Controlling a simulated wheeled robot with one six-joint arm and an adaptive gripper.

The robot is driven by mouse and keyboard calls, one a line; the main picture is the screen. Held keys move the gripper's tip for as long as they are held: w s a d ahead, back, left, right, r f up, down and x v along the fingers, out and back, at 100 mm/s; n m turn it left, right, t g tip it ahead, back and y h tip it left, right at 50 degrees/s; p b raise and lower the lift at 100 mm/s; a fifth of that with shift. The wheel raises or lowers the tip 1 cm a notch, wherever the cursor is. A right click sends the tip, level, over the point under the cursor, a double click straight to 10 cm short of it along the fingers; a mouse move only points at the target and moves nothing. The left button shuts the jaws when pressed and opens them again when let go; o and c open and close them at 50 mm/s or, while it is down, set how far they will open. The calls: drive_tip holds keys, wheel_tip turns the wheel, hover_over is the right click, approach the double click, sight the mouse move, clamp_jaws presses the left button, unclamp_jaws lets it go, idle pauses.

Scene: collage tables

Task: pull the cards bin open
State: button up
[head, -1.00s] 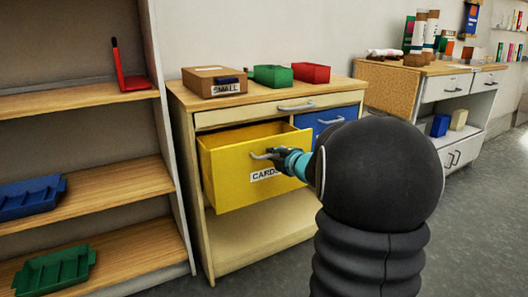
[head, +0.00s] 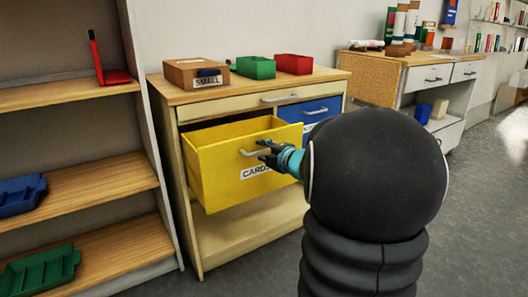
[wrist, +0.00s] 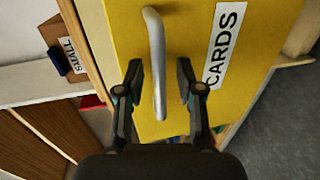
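The yellow cards bin (head: 225,165) is pulled well out of the cabinet, and its inside shows from above. Its front carries a CARDS label (head: 256,172) and a grey bar handle (head: 252,152). My gripper (head: 266,152) is at the handle's right end in the head view. In the wrist view my gripper (wrist: 160,80) has its two fingers apart on either side of the handle (wrist: 156,50), with a gap on each side. The label (wrist: 225,42) is right of the fingers there. My arm hides the bin's lower right area in the head view.
A blue bin (head: 312,115) sits shut beside the yellow one. A SMALL box (head: 190,74), a green bin (head: 253,68) and a red bin (head: 293,65) stand on the cabinet top. A shelf unit (head: 100,190) is at left. Open floor (head: 480,200) lies at right.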

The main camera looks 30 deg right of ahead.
drive_tip(key=v, duration=1.2)
idle(0.4)
drive_tip(key=s+a+r+m+g+h+p, duration=0.1)
drive_tip(key=s+a+r+m+g+h, duration=0.15)
drive_tip(key=a+m+h, duration=0.6)
drive_tip(key=s+a+f+m+g+y+p, duration=0.1)
drive_tip(key=s+a+f+m+g+y, duration=0.2)
drive_tip(key=s+a, duration=0.5)
drive_tip(key=s+a+f+m+g+y, duration=0.4)
drive_tip(key=s+a+m, duration=0.3)
drive_tip(key=s, duration=0.2)
drive_tip(key=shift+a+f+y+p, duration=0.4)
drive_tip(key=shift+f+y, duration=0.05)
drive_tip(key=shift+f, duration=0.35)
